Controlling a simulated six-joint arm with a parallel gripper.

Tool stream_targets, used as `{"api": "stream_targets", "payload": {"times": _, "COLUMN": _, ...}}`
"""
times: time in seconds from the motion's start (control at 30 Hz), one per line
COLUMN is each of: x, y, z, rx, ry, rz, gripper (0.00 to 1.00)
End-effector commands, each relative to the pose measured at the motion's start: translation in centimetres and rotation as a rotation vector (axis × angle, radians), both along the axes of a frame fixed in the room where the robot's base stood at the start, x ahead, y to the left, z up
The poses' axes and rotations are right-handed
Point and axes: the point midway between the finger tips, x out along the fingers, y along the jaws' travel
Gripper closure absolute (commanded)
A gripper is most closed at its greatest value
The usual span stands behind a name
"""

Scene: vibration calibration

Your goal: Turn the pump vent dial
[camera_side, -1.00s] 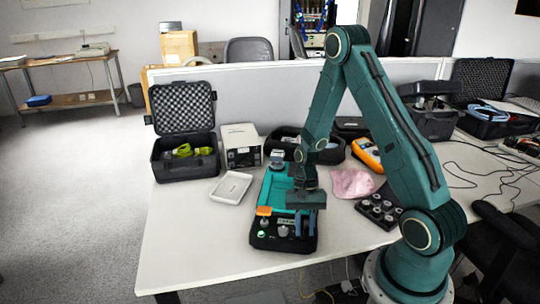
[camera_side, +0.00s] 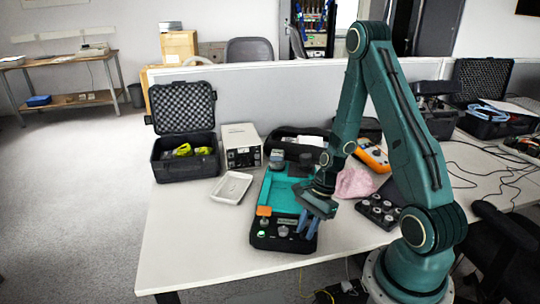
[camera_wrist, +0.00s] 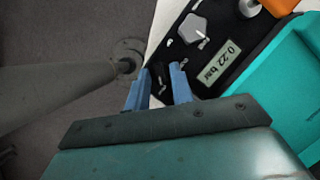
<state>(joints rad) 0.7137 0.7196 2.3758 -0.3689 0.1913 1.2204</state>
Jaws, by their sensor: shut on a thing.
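The pump unit (camera_side: 258,190) has a teal top and a black front panel, and stands on the white table. In the wrist view its panel shows a display (camera_wrist: 219,62) reading 0.22 bar and a grey faceted knob (camera_wrist: 193,28) with a white pointer. My gripper (camera_side: 308,228) is tilted down at the panel's right end. In the wrist view its blue fingers (camera_wrist: 160,77) stand slightly apart, shut on a small dark part with white marks, apparently the vent dial. The fingers hide most of it, so its angle cannot be read.
A pink cloth (camera_side: 354,183) and a black block of round fittings (camera_side: 379,211) lie right of the unit. A white tray (camera_side: 231,187) lies to its left. The table's front left is clear.

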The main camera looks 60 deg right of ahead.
Motion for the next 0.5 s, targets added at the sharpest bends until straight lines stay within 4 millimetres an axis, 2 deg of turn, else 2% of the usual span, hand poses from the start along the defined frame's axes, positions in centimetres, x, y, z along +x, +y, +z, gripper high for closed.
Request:
{"api": "stream_targets", "payload": {"times": 0.2, "x": -0.03, "y": -0.12, "z": -0.02, "rx": -0.004, "ry": -0.001, "rz": -0.07, "gripper": 1.0}}
{"api": "stream_targets", "payload": {"times": 0.5, "x": -0.05, "y": -0.12, "z": -0.03, "rx": -0.004, "ry": -0.001, "rz": -0.084, "gripper": 0.99}}
